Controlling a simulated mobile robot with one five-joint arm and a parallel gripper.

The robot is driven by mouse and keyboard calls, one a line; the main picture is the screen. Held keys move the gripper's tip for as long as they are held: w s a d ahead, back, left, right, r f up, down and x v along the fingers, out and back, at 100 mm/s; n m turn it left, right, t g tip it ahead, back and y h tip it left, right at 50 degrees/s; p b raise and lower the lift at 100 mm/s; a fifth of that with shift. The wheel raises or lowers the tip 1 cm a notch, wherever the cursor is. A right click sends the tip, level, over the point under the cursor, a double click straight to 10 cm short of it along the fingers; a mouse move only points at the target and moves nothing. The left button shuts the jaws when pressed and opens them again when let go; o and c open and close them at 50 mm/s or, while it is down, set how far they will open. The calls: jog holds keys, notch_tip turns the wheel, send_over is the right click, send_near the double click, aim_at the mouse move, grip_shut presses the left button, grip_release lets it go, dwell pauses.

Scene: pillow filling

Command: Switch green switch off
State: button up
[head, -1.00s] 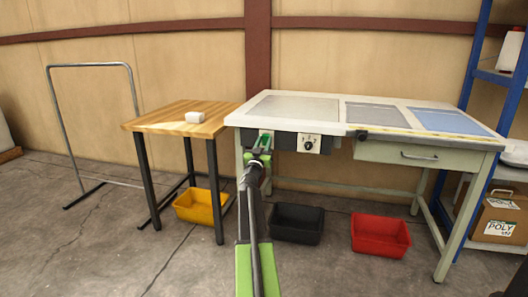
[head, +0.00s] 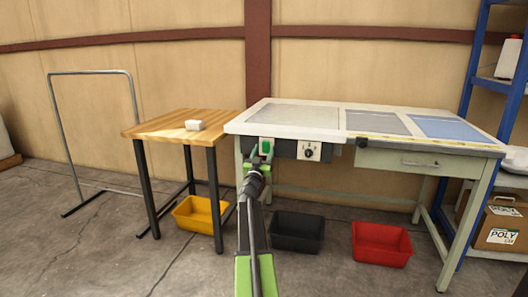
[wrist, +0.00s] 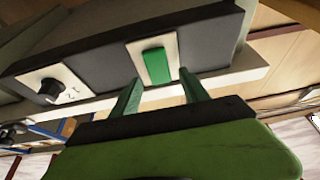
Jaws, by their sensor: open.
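The green switch (head: 266,147) is a green rocker on a pale plate, set in the dark control box under the front edge of the white workbench. In the wrist view the green switch (wrist: 156,66) stands just beyond my fingertips, roughly between them. My gripper (wrist: 160,92) is open and empty, its two green fingers pointing at the switch with a small gap visible. In the head view my gripper (head: 257,160) is just below the switch. I cannot tell whether the fingers touch the plate.
A black knob on a pale plate (head: 309,151) sits right of the switch. The workbench (head: 420,138) has a drawer at right. Yellow (head: 200,215), black (head: 297,232) and red (head: 381,244) bins stand on the floor.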

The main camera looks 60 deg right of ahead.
jog(key=b+v, duration=0.6)
jog(key=v, duration=1)
jog(key=shift+a, duration=0.25)
jog(key=shift+s+f, duration=0.15)
